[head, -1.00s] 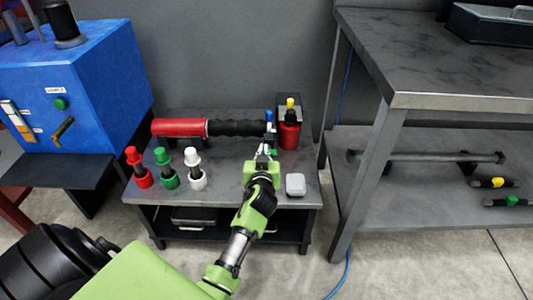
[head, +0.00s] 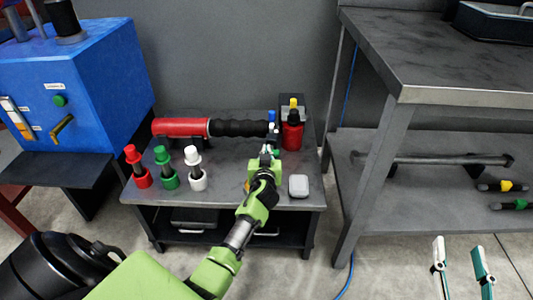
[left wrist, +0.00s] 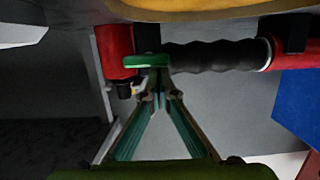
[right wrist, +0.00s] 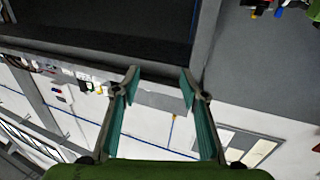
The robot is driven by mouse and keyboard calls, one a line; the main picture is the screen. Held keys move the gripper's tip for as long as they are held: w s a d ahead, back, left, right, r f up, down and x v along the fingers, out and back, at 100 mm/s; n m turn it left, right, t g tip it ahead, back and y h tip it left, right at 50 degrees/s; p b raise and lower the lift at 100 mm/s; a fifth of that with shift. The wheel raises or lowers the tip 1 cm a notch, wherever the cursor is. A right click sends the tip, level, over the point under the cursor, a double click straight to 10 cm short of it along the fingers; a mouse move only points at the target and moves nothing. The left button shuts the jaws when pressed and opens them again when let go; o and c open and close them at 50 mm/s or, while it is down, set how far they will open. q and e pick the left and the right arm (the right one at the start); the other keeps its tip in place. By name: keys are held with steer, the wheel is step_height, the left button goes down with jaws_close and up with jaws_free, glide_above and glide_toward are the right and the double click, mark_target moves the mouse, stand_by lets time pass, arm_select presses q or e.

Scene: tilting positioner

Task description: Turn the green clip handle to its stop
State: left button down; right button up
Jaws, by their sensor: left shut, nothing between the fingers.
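The green clip handle (left wrist: 146,61) shows in the left wrist view as a flat green bar beside the red cylinder and the black ribbed grip. In the head view only a small green piece of the clip handle (head: 277,153) shows, just right of my left gripper (head: 267,150). My left gripper is shut and empty; its fingertips (left wrist: 158,88) meet right at the handle's edge in the left wrist view. Whether they touch it I cannot tell. My right gripper (head: 459,248) is open and empty, at the lower right of the head view, away from the bench.
A red tube with a black ribbed grip (head: 238,128) lies along the back of the low bench (head: 225,180). Red, green and white plungers (head: 168,168) stand at its left, a pale box (head: 298,186) at its right. A blue machine (head: 75,90) and a tall workbench (head: 440,102) flank it.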

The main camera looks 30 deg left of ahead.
arm_select(q)
steer(key=shift+f, duration=0.1)
arm_select(e)
steer(key=shift+r, duration=0.2)
steer(key=shift+r, duration=0.1)
arm_select(q)
steer(key=shift+a+n, duration=0.1)
steer(key=shift+n, duration=0.2)
steer(key=shift+f, duration=0.1)
arm_select(e)
steer(key=shift+a+r+t+y, duration=0.15)
steer(key=shift+r+t+y, duration=0.2)
steer(key=shift+r, duration=0.25)
arm_select(q)
steer(key=shift+s+a+n+h, duration=0.1)
steer(key=shift+n+h, duration=0.2)
steer(key=shift+n, duration=0.1)
arm_select(e)
steer(key=shift+r+t, duration=0.25)
steer(key=shift+r, duration=0.1)
